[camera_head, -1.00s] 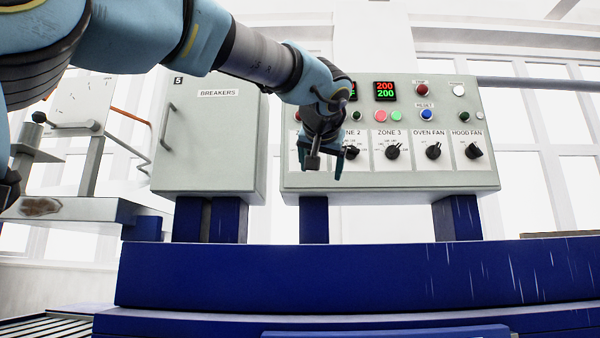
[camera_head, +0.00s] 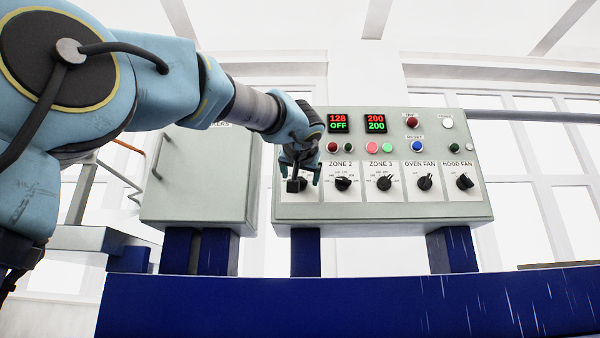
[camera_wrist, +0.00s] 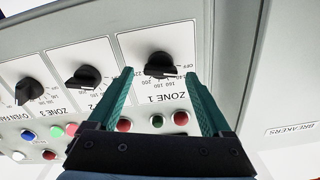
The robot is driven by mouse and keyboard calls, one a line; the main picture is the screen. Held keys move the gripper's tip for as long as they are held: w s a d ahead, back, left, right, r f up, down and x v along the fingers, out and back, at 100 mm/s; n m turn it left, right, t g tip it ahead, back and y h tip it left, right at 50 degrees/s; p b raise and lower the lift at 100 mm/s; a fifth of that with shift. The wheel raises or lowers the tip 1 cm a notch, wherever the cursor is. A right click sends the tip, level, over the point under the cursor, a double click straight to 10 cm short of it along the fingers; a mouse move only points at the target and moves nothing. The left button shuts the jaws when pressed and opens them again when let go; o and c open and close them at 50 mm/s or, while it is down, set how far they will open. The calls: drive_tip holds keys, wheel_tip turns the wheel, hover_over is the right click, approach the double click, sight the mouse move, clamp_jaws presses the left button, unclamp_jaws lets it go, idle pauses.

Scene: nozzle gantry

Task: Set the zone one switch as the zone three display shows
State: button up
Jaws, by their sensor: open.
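The zone one switch is a black rotary knob (camera_wrist: 159,64) on a white plate marked ZONE 1, seen upside down in the wrist view. My gripper (camera_wrist: 159,75) is open, with one teal finger on each side of the knob in that picture; contact cannot be told. In the head view my gripper (camera_head: 304,178) is in front of the zone one plate and hides most of it. The display above ZONE 3 (camera_head: 375,120) reads 200 in red over 200 in green. The display above ZONE 2 (camera_head: 338,123) reads 128 over OFF.
The zone 2 knob (camera_head: 343,184), zone 3 knob (camera_head: 382,183), oven fan knob (camera_head: 425,182) and hood fan knob (camera_head: 464,181) sit to the right. Coloured buttons, including a blue one (camera_head: 417,146), are above them. The breakers cabinet (camera_head: 197,180) stands left of the panel.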

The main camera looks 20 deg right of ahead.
drive_tip(key=shift+w+d, duration=0.2)
drive_tip(key=shift+w, duration=0.25)
clamp_jaws()
idle(0.5)
